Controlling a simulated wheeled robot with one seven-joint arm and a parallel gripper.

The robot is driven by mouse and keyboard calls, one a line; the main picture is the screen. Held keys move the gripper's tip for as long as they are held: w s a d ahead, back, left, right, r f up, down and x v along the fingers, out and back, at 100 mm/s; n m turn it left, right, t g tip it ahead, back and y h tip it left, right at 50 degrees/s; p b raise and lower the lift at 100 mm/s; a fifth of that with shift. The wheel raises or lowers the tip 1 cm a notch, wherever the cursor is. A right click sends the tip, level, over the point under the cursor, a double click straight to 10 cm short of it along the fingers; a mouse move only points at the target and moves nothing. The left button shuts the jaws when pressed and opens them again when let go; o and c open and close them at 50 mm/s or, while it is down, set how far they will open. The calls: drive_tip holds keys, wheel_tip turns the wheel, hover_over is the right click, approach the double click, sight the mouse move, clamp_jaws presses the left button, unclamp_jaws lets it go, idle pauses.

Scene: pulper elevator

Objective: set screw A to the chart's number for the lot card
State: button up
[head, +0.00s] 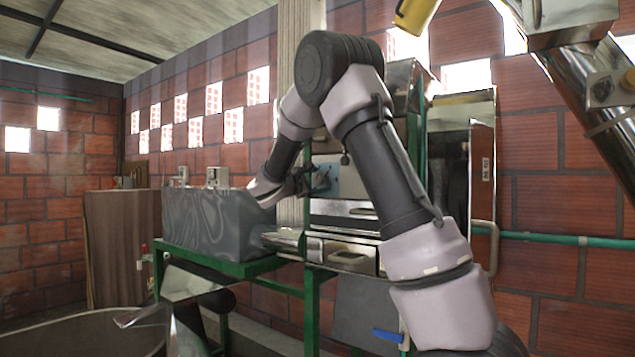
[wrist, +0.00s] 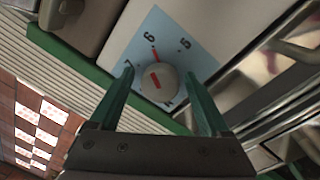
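A round pale knob (wrist: 160,82) with a red mark on its face sits on a light blue dial plate (wrist: 202,62). Digits 5 and 6 are readable on the plate, and a red pointer line above the knob points close to the 6. I see no letter naming the screw. My gripper (wrist: 160,73) is open, with one green finger on each side of the knob; I cannot tell whether they touch it. In the head view, my gripper (head: 304,183) is at the blue plate (head: 326,180), and the knob is hidden. I cannot make out a chart or lot card.
A grey box-shaped housing (head: 212,225) stands on a green frame (head: 225,268) left of the gripper. A metal chute (head: 345,255) lies below.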

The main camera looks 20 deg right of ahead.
drive_tip(key=v, duration=1)
drive_tip(key=shift+s+a, duration=0.25)
drive_tip(key=shift+a, duration=0.05)
drive_tip(key=shift+f, duration=0.1)
drive_tip(key=s+d+f+m+g+y, duration=0.25)
drive_tip(key=s+d+m+g, duration=0.25)
drive_tip(key=s+d, duration=0.4)
drive_tip(key=s+d+f+m+g+y, duration=0.3)
drive_tip(key=s+f+m+y, duration=0.25)
drive_tip(key=s, duration=0.65)
drive_tip(key=s+a+m+t+y, duration=0.3)
drive_tip(key=s+a+m+y, duration=0.5)
drive_tip(key=s+a, duration=0.2)
drive_tip(key=shift+s+a+y, duration=0.2)
drive_tip(key=shift+s+y, duration=0.1)
drive_tip(key=shift+s, duration=0.5)
